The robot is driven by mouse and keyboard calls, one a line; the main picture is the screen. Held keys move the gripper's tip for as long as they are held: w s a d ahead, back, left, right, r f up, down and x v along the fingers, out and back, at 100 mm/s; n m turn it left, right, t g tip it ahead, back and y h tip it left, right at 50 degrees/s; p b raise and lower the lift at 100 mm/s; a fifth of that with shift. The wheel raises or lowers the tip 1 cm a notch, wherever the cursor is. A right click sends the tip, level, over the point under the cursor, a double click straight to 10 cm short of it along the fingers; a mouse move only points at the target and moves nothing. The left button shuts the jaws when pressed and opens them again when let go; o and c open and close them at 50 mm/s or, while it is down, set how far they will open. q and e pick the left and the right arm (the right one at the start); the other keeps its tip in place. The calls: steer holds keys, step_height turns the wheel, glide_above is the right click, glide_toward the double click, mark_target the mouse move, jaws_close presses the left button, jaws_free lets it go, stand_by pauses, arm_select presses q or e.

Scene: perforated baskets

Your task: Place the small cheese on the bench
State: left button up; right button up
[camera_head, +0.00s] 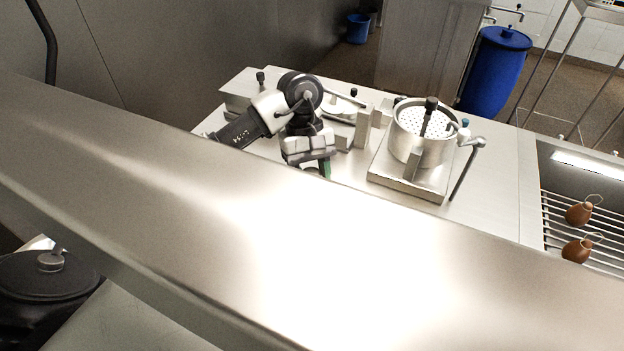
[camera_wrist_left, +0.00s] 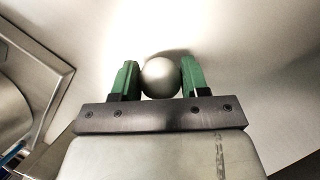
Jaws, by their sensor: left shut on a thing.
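My left gripper (camera_head: 322,170) is over the metal bench (camera_head: 492,190), partly hidden behind the near steel ledge in the head view. In the left wrist view its two green fingers (camera_wrist_left: 160,80) are shut on a smooth, round, pale grey ball, seemingly the small cheese (camera_wrist_left: 161,77). Pale metal surface shows behind the ball. I cannot tell whether the ball touches that surface. The ball is hidden in the head view. My right gripper is not in view.
A perforated basket (camera_head: 425,120) stands on a square metal base (camera_head: 410,178) right of my gripper. A wide steel ledge (camera_head: 270,240) crosses the foreground. Two brown pear-shaped things (camera_head: 577,250) lie on a rack at right. Bench right of the base is clear.

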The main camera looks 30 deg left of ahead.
arm_select(q)
steer(key=shift+f, duration=1.4)
steer(key=shift+f, duration=0.2)
steer(key=o, duration=0.9)
steer(key=shift+r, duration=0.1)
steer(key=shift+r, duration=0.2)
steer(key=b+v, duration=0.1)
steer(key=v, duration=1.1)
steer(key=shift+f, duration=0.1)
